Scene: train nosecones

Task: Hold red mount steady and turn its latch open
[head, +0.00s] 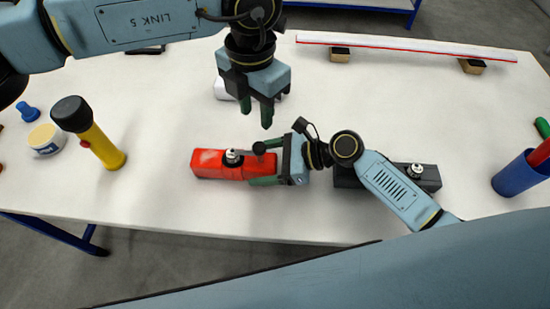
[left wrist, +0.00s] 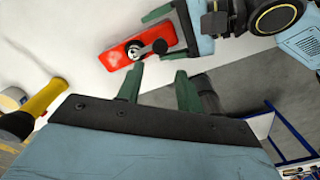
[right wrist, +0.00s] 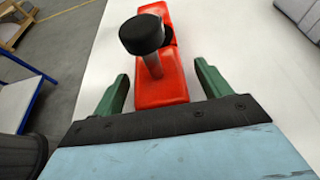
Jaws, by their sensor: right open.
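The red mount (head: 212,163) lies flat on the white table, with a metal pivot (head: 233,157) and a black-knobbed latch (head: 259,148) on top. The latch points toward the mount's right end. My right gripper (head: 262,164) is open, its fingers on either side of that end; in the right wrist view the red mount (right wrist: 161,92) sits between them with gaps visible. My left gripper (head: 256,115) is open and empty above and behind the mount. In the left wrist view the mount (left wrist: 118,52) and knob (left wrist: 160,47) lie beyond its fingertips.
A black mount (head: 428,178) is partly hidden under my right arm. A yellow flashlight (head: 100,145) and a cream tub (head: 46,139) stand left, a blue cup (head: 516,177) right. A white object (head: 222,90) lies behind my left gripper. A long white strip (head: 400,44) is at the back.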

